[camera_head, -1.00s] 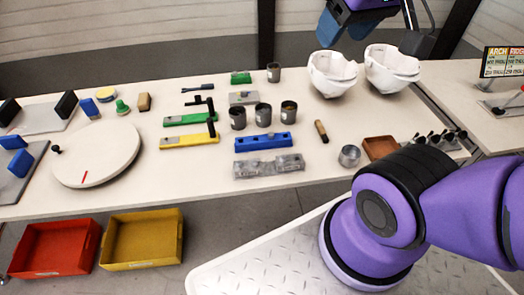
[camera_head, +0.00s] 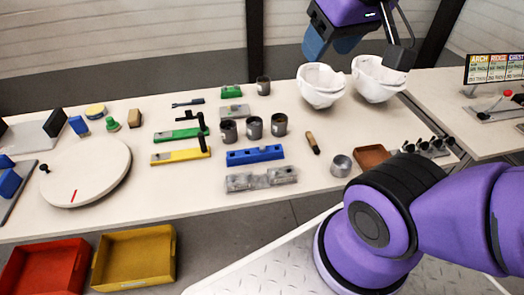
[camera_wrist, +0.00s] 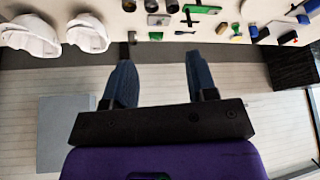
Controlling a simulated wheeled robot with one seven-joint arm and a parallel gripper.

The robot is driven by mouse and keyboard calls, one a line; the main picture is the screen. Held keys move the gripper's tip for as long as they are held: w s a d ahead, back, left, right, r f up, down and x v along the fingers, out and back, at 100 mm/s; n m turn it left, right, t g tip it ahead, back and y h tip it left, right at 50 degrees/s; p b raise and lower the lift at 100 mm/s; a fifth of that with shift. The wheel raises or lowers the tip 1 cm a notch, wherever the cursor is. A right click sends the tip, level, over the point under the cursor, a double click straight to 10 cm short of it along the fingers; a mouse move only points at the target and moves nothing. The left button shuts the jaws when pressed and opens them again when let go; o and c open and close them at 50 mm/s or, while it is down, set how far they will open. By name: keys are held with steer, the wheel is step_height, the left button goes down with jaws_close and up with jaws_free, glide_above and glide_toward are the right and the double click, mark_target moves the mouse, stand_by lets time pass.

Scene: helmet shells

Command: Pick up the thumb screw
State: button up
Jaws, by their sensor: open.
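I cannot pick out the thumb screw with certainty. A small black knob (camera_head: 44,168) at the left edge of the round white turntable (camera_head: 100,165) is one small dark candidate. Several black-headed pins (camera_head: 425,146) stand in a holder at the table's right end and are too small to make out. My gripper (camera_head: 330,45) is high above the back of the table, near the white helmet shells (camera_head: 320,86). In the wrist view my gripper (camera_wrist: 160,65) has its two blue fingers wide apart, with nothing between them.
Dark cups (camera_head: 254,128), green, yellow and blue (camera_head: 255,155) fixture blocks, and a grey block (camera_head: 262,179) fill the middle table. A metal cup (camera_head: 341,166) and brown tray (camera_head: 371,157) lie at right. Red (camera_head: 45,268) and yellow (camera_head: 135,258) bins sit below the front edge.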

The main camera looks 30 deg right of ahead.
steer(key=shift+o, duration=0.2)
steer(key=n+g, duration=0.5)
glide_above(262, 146)
step_height(262, 146, down, 35)
steer(key=shift+s+f, duration=0.1)
steer(key=shift+f, duration=4.9)
steer(key=c, duration=1)
